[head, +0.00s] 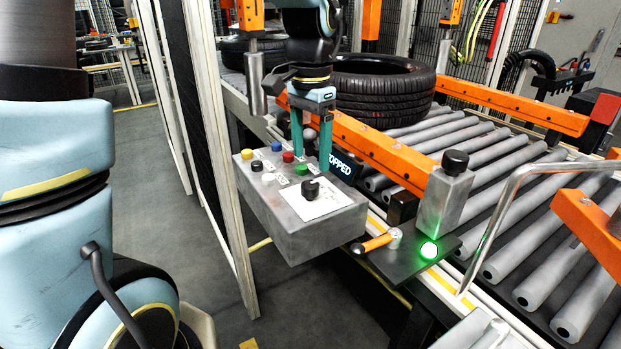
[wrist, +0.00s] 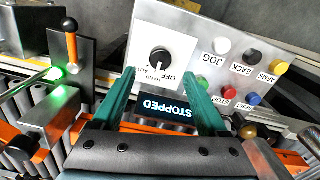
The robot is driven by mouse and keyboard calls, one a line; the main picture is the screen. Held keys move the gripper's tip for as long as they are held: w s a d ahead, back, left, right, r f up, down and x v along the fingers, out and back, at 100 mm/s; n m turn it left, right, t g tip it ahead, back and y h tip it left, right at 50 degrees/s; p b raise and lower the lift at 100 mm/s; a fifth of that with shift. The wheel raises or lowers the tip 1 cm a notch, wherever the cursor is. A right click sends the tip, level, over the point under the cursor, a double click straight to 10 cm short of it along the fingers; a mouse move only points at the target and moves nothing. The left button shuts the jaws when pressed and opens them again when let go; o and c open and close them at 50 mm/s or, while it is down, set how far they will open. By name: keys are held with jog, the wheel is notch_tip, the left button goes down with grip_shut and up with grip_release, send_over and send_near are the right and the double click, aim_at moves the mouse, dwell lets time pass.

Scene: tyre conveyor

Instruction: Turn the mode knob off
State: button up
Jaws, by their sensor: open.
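The mode knob (head: 310,190) is a black rotary knob on a white label plate, on the grey control box (head: 300,239). In the wrist view the knob (wrist: 160,57) sits on its white plate (wrist: 178,46), with small lettering that includes OFF and HAND. I cannot surely tell which word its pointer marks. My gripper (head: 311,168) hangs over the box's far side with its teal fingers pointing down, apart and empty. In the wrist view the gripper's fingertips (wrist: 159,76) lie either side of the knob's line, with the knob just beyond them. I see no contact with the knob.
Coloured push buttons (head: 276,146) share the panel. A display reading STOPPED (head: 341,167) stands behind the box. An orange-handled lever (head: 376,243) and a lit green lamp (head: 429,250) are to the right. A tyre (head: 383,88) rests on the roller conveyor (head: 500,190) behind.

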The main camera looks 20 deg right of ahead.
aim_at(310, 184)
jog(key=shift+f, duration=3.2)
grip_shut()
